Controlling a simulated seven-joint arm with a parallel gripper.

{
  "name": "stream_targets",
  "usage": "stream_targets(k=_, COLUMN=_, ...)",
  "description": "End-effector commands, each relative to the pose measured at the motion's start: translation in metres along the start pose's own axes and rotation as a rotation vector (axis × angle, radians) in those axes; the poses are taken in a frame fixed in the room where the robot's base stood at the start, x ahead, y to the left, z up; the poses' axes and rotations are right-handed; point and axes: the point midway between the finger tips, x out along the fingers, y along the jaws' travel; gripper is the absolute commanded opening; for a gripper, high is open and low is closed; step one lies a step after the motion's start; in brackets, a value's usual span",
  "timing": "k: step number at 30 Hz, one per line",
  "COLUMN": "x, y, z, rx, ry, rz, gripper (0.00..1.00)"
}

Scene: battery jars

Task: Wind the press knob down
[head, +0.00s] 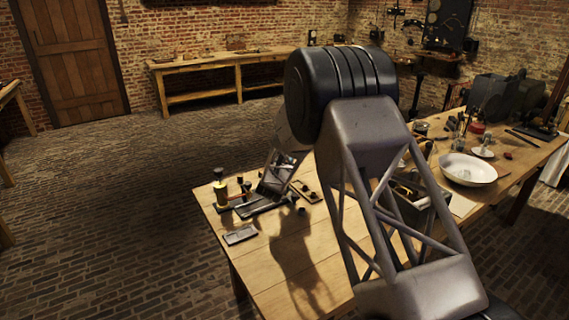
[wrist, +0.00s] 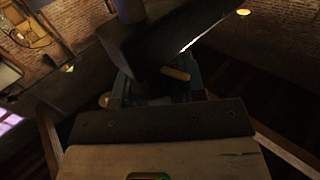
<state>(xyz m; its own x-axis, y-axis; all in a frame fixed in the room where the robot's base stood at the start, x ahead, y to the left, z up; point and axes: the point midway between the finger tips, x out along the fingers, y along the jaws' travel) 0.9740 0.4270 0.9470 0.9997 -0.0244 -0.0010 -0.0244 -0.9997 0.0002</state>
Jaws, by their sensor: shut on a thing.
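My gripper (head: 268,190) points down over the near left end of the wooden table in the head view. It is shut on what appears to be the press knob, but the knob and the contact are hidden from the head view. The press also cannot be made out clearly there. The wrist view is very dark. It shows a dark crossbar (wrist: 160,121) above a pale wooden surface (wrist: 165,160), and a small yellow cylinder (wrist: 176,74) lying beyond it. I cannot tell how far down the knob sits.
A brass-and-black fitting (head: 222,193) stands left of my gripper, and a small flat grey tray (head: 240,234) lies in front. A grey open box (head: 420,212) with tools and a white basin (head: 468,170) stand to the right. The table's front middle is clear.

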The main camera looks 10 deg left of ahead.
Motion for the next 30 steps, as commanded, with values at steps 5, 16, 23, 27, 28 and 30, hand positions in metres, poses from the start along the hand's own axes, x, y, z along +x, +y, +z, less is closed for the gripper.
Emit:
stream_targets(k=5, x=-0.0003, y=0.0006, z=0.0002, rx=0.001, ry=0.0, rz=0.112, gripper=0.14)
stream_targets(k=16, x=-0.0006, y=0.004, z=0.0003, rx=0.001, ry=0.001, rz=0.304, gripper=0.14)
stream_targets(k=23, x=-0.0006, y=0.0054, z=-0.0005, rx=0.001, ry=0.001, rz=0.356, gripper=0.14)
stream_targets(k=27, x=-0.0006, y=0.0059, z=-0.0008, rx=0.001, ry=0.002, rz=0.365, gripper=0.14)
stream_targets(k=28, x=-0.0006, y=0.0059, z=-0.0009, rx=0.001, ry=0.002, rz=0.366, gripper=0.14)
stream_targets(k=30, x=-0.0006, y=0.0059, z=-0.0009, rx=0.001, ry=0.002, rz=0.366, gripper=0.14)
